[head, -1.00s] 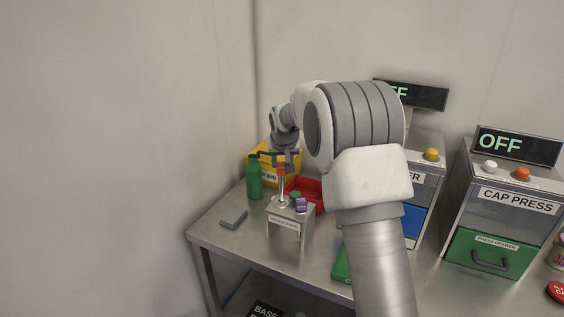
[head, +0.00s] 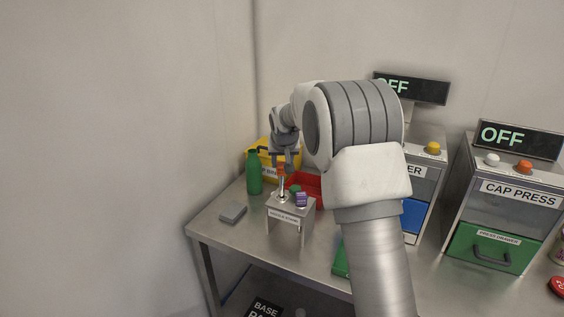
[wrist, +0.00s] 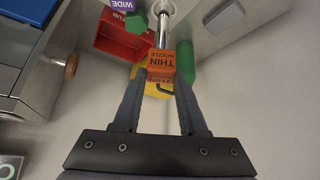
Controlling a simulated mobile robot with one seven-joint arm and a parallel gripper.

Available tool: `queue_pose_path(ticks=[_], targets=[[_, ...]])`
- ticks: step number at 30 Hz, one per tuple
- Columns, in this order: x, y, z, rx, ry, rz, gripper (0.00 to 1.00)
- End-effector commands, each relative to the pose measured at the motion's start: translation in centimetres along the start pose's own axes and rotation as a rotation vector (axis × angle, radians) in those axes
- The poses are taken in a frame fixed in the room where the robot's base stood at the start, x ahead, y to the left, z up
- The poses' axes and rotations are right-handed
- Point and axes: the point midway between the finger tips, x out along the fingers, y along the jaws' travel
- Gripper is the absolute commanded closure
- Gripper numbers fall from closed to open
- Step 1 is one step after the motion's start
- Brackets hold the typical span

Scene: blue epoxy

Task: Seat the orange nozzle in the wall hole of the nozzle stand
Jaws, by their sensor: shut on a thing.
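The orange nozzle (head: 281,169) is a block marked THIN NOZZLE with a long steel tube. My gripper (head: 284,160) is shut on the orange block, which also shows between the fingertips in the wrist view (wrist: 161,66). The tube points down onto the nozzle stand (head: 289,216), a small steel table-like stand with a front label. Its end meets a round ring on the stand's top, toward the left; I cannot tell how deep it sits. A purple piece marked WIDE (head: 301,200) and a green piece (head: 295,188) also show at the stand.
A green bottle (head: 254,172), a grey block (head: 233,212) and a yellow bin (head: 262,160) are left of the stand or behind it. A red tray (head: 309,182) is behind it. Machines, including the cap press (head: 503,215), stand right. The bench's front left is clear.

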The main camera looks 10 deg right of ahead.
Motion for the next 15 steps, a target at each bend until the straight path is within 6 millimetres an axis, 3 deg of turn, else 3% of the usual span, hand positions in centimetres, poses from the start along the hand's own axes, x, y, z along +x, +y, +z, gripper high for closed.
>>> queue_pose_path(ticks=[15], targets=[[1.01, -0.01, 0.68, 0.000, 0.001, 0.000, 1.00]])
